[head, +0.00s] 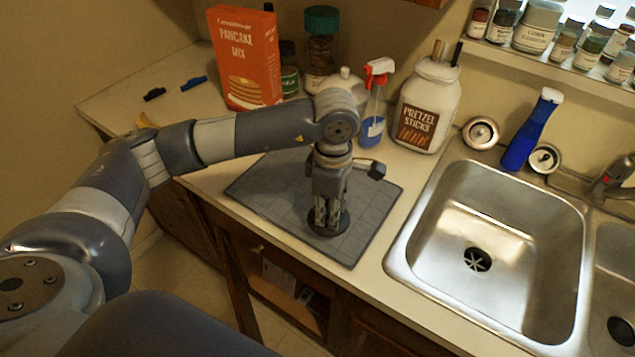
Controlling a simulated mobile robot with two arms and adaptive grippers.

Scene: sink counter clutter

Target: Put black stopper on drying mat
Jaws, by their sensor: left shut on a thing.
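The black stopper (330,232) is a flat dark disc over the grey drying mat (371,207) on the counter, left of the sink. My left gripper (328,213) points straight down over the mat and is shut on the stopper, with its fingers hiding the disc's middle. The stopper lies flat and is at or very near the mat's surface; I cannot tell whether it touches. My right gripper is not in view.
Behind the mat stand a pancake mix box (246,58), a red-and-blue spray bottle (374,105) and a pretzel sticks jar (428,108). A steel sink (505,230) is at right. The mat's right part is clear. The counter's front edge runs close by.

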